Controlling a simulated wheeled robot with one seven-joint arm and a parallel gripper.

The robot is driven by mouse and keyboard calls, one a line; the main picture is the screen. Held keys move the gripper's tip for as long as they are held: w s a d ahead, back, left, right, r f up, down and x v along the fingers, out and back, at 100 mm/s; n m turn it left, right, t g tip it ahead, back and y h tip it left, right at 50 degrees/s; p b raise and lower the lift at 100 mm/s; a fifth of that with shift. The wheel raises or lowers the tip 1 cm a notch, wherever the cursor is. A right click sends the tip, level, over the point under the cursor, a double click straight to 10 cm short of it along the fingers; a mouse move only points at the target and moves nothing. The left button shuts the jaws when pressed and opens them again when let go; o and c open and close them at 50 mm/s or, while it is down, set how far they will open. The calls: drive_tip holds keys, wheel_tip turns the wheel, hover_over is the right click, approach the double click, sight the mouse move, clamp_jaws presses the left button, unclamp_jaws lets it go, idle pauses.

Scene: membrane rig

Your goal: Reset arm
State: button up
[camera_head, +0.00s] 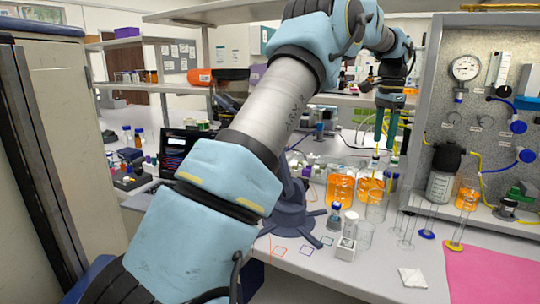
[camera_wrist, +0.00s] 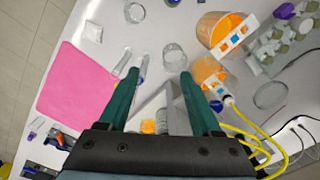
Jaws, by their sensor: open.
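My gripper (camera_head: 384,147) has green fingers that point down above the right part of the bench, near the glassware. In the wrist view the fingers of my gripper (camera_wrist: 157,66) are spread apart with nothing held between them. A clear glass beaker (camera_wrist: 174,56) stands below, near the right fingertip. My arm crosses the middle of the head view and hides part of the bench.
Beakers of orange liquid (camera_head: 341,188) stand below my gripper. The membrane rig panel (camera_head: 465,110) with a gauge and tubing rises at right. A pink mat (camera_head: 490,275) and a white folded sheet (camera_head: 412,277) lie at the front. Yellow cables (camera_wrist: 262,140) loop close to my gripper.

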drive_tip(key=s+a+f+n+b, duration=0.15)
drive_tip(key=a+f+n, duration=0.25)
drive_tip(key=a, duration=0.7)
drive_tip(key=s+a+f+n, duration=0.2)
drive_tip(key=a+f+n, duration=0.15)
drive_tip(key=a, duration=0.75)
drive_tip(key=s+a+f+n, duration=0.3)
drive_tip(key=s+a+f, duration=0.1)
drive_tip(key=s+a, duration=0.4)
drive_tip(key=s+a+f+n+t, duration=0.1)
drive_tip(key=s+a+f+n, duration=0.3)
drive_tip(key=s+a, duration=0.4)
drive_tip(key=shift+s+a+f+t, duration=0.15)
drive_tip(key=shift+s+a+t, duration=0.15)
drive_tip(key=shift+s, duration=0.2)
drive_tip(key=shift+n, duration=0.25)
